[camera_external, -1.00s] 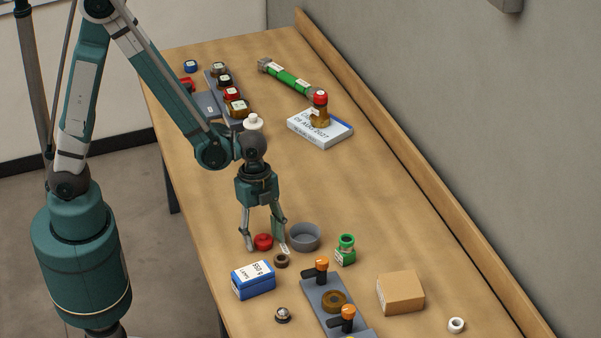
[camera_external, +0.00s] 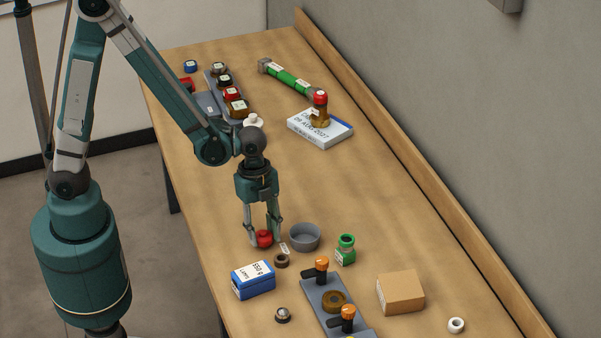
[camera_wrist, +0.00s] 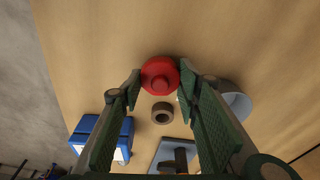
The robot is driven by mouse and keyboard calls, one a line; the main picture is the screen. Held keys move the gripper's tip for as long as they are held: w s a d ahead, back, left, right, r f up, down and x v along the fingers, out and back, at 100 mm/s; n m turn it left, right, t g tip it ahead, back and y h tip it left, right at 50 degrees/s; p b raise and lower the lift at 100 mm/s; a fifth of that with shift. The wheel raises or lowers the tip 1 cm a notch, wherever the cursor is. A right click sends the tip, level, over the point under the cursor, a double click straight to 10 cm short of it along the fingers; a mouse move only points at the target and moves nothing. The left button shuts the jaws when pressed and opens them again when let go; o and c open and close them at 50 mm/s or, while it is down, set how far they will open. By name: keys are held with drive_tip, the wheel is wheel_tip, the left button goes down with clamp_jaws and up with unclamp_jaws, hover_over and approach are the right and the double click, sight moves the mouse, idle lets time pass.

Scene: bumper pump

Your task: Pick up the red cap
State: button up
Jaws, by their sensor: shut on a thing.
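The red cap (camera_external: 264,239) is round, with a raised knob in its middle. It is near the left edge of the table, left of a grey bowl. In the wrist view the red cap (camera_wrist: 160,75) sits between my fingertips. My gripper (camera_external: 263,236) points down and is shut on the cap, with a finger on each side. In the wrist view my gripper (camera_wrist: 160,78) has both fingertips against the cap's sides. I cannot tell whether the cap is clear of the table.
Close by are the grey bowl (camera_external: 305,237), a brown ring (camera_external: 281,260) and a blue box (camera_external: 253,280). A green fitting (camera_external: 345,250), a grey fixture with orange-topped clamps (camera_external: 334,302) and a cardboard box (camera_external: 400,292) lie farther right. The table's middle is mostly clear.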

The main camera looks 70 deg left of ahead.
sight(263, 232)
drive_tip(key=shift+r+p, duration=0.55)
drive_tip(key=shift+r, duration=3.8)
